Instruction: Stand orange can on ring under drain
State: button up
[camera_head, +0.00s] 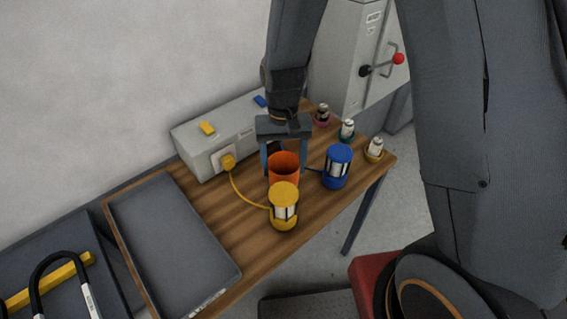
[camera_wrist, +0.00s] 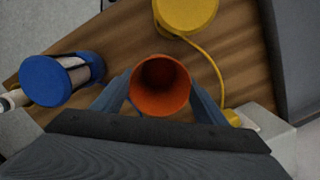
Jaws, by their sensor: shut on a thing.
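The orange can (camera_head: 284,164) is upright with its open top facing up, between the fingers of my gripper (camera_head: 284,172). My gripper is shut on it. In the wrist view the can (camera_wrist: 161,86) shows its empty inside, with my gripper's fingers (camera_wrist: 160,100) on both sides. The can is over the wooden table; I cannot tell whether its base touches the wood, as the yellow coil hides part of it. No ring under a drain can be made out in either view.
A yellow coil (camera_head: 284,207) stands in front of the can, its cord running to a grey box (camera_head: 235,130). A blue coil (camera_head: 338,167) stands to the right. Several small bottles (camera_head: 347,130) stand at the table's right end. A grey tray (camera_head: 172,240) lies left.

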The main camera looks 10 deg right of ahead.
jog(key=shift+f, duration=0.1)
jog(key=o, duration=1.5)
jog(key=shift+c, duration=0.2)
